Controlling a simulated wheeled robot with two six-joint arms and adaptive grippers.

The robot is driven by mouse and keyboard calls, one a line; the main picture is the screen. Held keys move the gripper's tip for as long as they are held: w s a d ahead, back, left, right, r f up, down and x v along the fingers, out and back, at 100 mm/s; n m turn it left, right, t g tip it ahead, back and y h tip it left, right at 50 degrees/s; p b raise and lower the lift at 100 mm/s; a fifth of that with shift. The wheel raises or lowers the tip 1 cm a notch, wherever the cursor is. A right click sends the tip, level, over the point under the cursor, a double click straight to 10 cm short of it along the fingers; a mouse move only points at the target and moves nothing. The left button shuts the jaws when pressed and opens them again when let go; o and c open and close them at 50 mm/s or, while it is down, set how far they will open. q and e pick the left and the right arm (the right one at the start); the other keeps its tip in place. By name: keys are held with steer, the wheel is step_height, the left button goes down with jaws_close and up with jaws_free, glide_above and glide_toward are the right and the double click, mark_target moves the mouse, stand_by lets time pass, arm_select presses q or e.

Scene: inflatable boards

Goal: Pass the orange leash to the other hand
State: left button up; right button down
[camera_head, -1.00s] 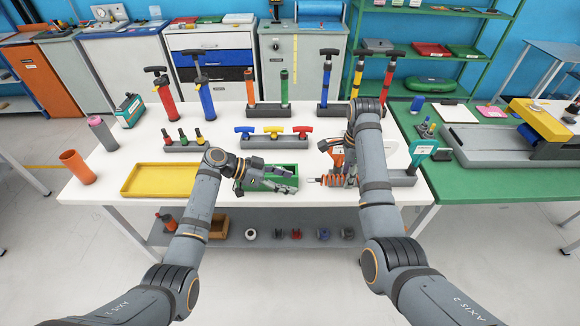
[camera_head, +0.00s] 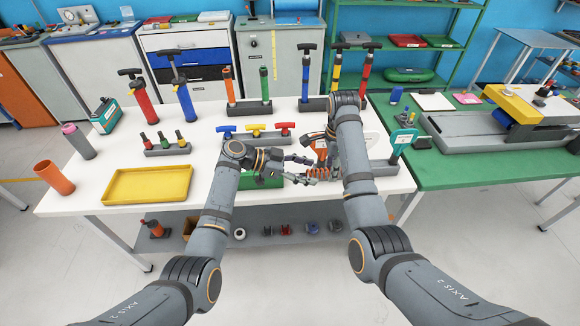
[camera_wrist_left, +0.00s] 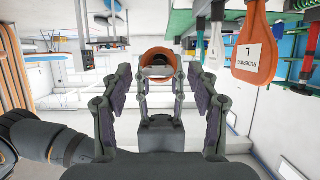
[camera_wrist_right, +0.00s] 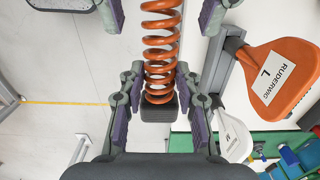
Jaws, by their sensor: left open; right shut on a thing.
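The orange leash (camera_head: 319,172) is a coiled spring-like cord, held in front of the white table. In the right wrist view the coil (camera_wrist_right: 160,50) runs between the fingers of my right gripper (camera_wrist_right: 160,18), which is shut on it near a dark end piece. My left gripper (camera_head: 306,169) is open, just left of the coil in the head view. In the left wrist view its spread fingers (camera_wrist_left: 162,35) have a round orange shape, apparently the coil seen end-on (camera_wrist_left: 157,55), between and beyond them. Contact cannot be told. My right arm partly hides the right gripper in the head view.
An orange paddle labelled L (camera_wrist_right: 285,80) and a white one (camera_wrist_right: 232,135) stand close to my right gripper. A green tray (camera_head: 262,181) lies under my left gripper; a yellow tray (camera_head: 110,199) is at left. Colored T-handles (camera_head: 254,132) stand behind.

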arm_select(q)
steer(key=shift+x, duration=0.8)
jaws_close()
arm_select(e)
steer(key=c, duration=0.9)
jaws_free()
steer(key=shift+o, duration=0.2)
steer(key=shift+r, duration=0.1)
